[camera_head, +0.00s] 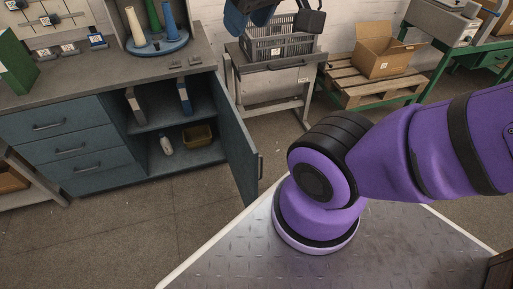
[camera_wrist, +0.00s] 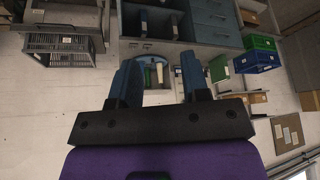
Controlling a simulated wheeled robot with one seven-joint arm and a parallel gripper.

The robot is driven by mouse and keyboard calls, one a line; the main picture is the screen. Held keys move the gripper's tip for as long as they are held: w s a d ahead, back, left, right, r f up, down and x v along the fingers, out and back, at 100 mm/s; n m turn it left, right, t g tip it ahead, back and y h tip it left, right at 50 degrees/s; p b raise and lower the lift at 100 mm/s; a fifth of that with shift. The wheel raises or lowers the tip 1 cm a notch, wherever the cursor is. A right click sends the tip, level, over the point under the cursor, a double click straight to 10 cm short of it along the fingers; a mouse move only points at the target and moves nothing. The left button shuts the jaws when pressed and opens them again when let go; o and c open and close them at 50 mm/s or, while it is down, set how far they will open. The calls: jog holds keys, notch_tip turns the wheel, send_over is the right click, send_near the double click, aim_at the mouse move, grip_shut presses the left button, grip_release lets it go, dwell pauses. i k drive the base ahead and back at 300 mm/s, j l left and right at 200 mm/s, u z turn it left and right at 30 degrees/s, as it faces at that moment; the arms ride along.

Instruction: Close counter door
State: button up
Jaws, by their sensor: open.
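The blue-grey counter (camera_head: 85,97) stands at the left in the head view, and it shows upside down at the top of the wrist view (camera_wrist: 212,20). Its door (camera_head: 239,140) is hinged at the right of the cupboard and stands open, swung out toward me. A handle (camera_head: 261,167) is on the door's free edge. My gripper (camera_head: 250,20) is high at the top edge of the head view, partly cut off, apart from the door. In the wrist view my gripper (camera_wrist: 160,80) is open, with nothing between its two blue fingers.
The open cupboard holds a white bottle (camera_head: 166,145) and a yellowish bin (camera_head: 197,135). Thread cones on a round blue tray (camera_head: 158,46) stand on the counter. A grey crate (camera_head: 278,40) sits on a stand to the right. The floor before the counter is clear.

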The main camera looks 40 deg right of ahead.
aim_at(243, 156)
jog(key=k+l, duration=0.15)
jog(key=l, duration=0.2)
jog(key=k+l, duration=0.15)
jog(key=l, duration=0.2)
jog(key=k+l+u, duration=0.1)
jog(key=l, duration=0.25)
jog(key=k+l, duration=0.15)
jog(key=l, duration=0.2)
jog(key=k+l, duration=0.15)
jog(key=l, duration=0.2)
jog(key=i+l+u, duration=0.25)
jog(key=i+l, duration=0.25)
jog(key=i+l+u, duration=0.3)
jog(key=i+l, duration=0.35)
jog(key=k+j+u, duration=0.15)
jog(key=k, duration=0.2)
jog(key=k+j+u, duration=0.1)
jog(key=k, duration=0.2)
